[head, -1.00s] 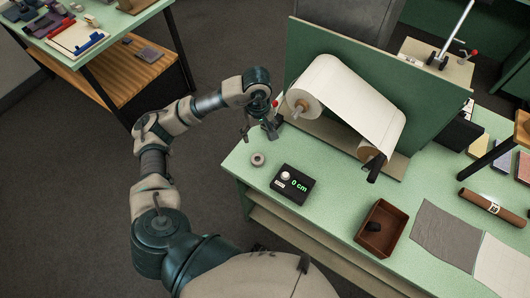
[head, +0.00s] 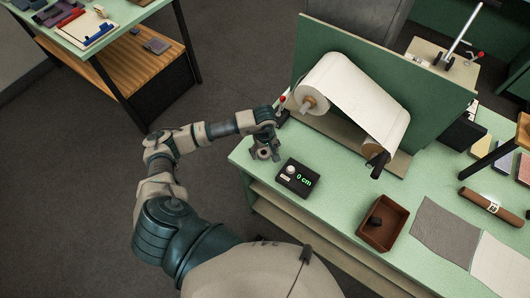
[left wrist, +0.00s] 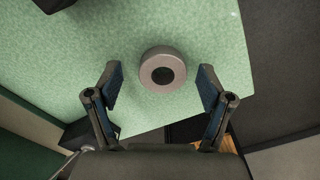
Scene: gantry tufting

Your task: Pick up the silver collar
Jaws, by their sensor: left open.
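The silver collar (left wrist: 162,69) is a short grey ring with a dark hole, lying flat on the green tabletop near its corner. In the left wrist view it sits ahead of and between the open fingers of my left gripper (left wrist: 160,90), with neither finger seen touching it. In the head view my left gripper (head: 264,150) is right over the collar (head: 264,154) and partly hides it. My right gripper does not show.
A black box with a green "0 cm" display (head: 298,178) stands close to the right of the collar. A paper roll on a stand (head: 350,95) is behind. A brown open tray (head: 383,224) is farther right. The table's left edge is near.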

